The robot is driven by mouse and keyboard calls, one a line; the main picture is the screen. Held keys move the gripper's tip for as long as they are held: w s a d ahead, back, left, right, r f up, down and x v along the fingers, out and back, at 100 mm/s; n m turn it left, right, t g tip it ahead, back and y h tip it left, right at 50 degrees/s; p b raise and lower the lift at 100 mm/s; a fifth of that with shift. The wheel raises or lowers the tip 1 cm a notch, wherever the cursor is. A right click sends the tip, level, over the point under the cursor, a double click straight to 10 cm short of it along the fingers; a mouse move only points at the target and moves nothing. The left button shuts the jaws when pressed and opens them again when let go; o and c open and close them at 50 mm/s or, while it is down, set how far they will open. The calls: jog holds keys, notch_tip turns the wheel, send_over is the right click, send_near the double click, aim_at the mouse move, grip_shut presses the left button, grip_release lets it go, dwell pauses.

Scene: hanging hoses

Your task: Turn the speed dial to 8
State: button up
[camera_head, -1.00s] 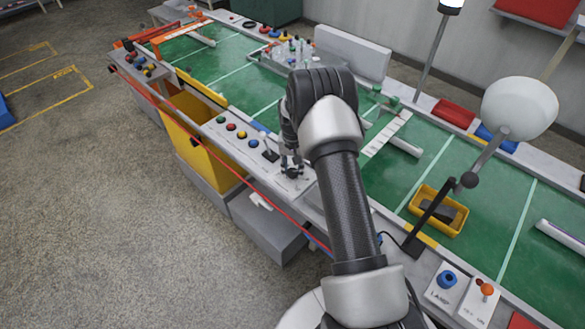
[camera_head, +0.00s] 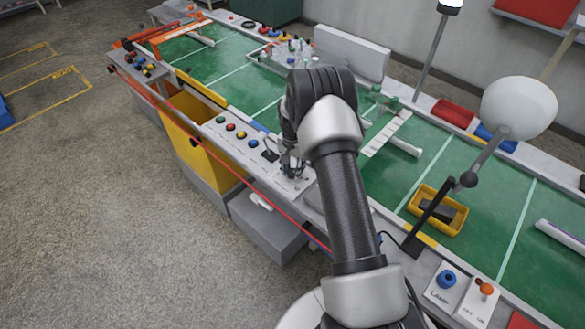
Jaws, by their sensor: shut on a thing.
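My gripper (camera_head: 291,168) points down at the front rail of the green conveyor bench, beside the lower part of my arm. It is shut on a small dark knob, which I take to be the speed dial (camera_head: 291,174). The dial sits on a pale panel (camera_head: 283,187) on the rail. The fingers cover most of the dial, and its pointer and numbers are too small or hidden to read.
Left of the gripper are a small lever (camera_head: 268,150) and several coloured push buttons (camera_head: 231,127). A red cord (camera_head: 222,177) runs along the front edge. A yellow tray (camera_head: 437,210), a white round lamp (camera_head: 519,108) and a blue lamp knob (camera_head: 446,279) are to the right.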

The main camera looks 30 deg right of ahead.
aim_at(292, 171)
jog(key=o, duration=1.1)
jog(key=shift+r, duration=0.1)
notch_tip(292, 171, up, 12)
jog(key=shift+f, duration=0.1)
dwell(0.3)
